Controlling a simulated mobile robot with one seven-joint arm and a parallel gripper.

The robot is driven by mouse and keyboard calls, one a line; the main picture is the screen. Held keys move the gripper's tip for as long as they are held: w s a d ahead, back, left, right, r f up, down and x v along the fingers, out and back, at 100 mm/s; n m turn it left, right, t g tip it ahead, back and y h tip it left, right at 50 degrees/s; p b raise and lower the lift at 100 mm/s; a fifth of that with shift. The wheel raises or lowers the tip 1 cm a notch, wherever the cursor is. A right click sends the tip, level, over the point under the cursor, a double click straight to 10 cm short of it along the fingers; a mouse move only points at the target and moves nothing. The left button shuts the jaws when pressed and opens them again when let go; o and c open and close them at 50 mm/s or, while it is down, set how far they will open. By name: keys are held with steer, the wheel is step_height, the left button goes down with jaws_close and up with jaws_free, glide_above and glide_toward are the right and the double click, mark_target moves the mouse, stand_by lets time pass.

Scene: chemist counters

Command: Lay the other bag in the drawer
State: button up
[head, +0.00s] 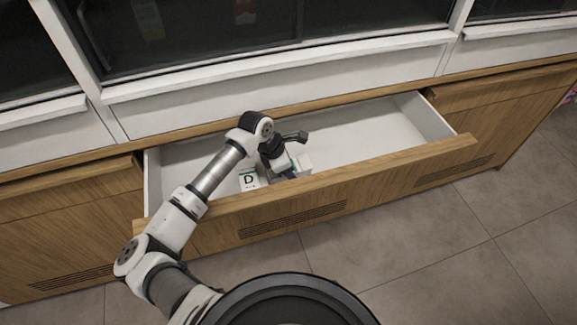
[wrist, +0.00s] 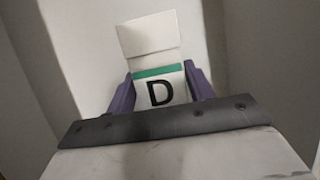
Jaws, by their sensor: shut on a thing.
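The drawer (head: 360,130) is pulled open and is white inside, with a wooden front. My gripper (head: 290,172) is down inside its left half. In the wrist view, the purple fingers of my gripper (wrist: 160,90) are shut on a white bag (wrist: 150,40) with a green band and a black "D". Part of this held bag (head: 303,162) shows beside the gripper in the head view. Another white bag (head: 249,181) with a "D" lies in the drawer just left of my gripper. Whether the held bag touches the drawer floor is hidden.
The right half of the drawer is empty. The drawer's wooden front panel (head: 400,158) stands between my base and the inside. Closed wooden cabinet fronts (head: 505,100) flank it, and a white ledge with dark glass (head: 270,85) rises behind. My arm crosses over the drawer's left part.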

steer(key=shift+f+b, duration=0.2)
steer(key=shift+b, duration=0.1)
steer(key=o, duration=1)
steer(key=shift+r, duration=0.1)
steer(key=shift+o, duration=0.2)
steer(key=shift+r, duration=0.15)
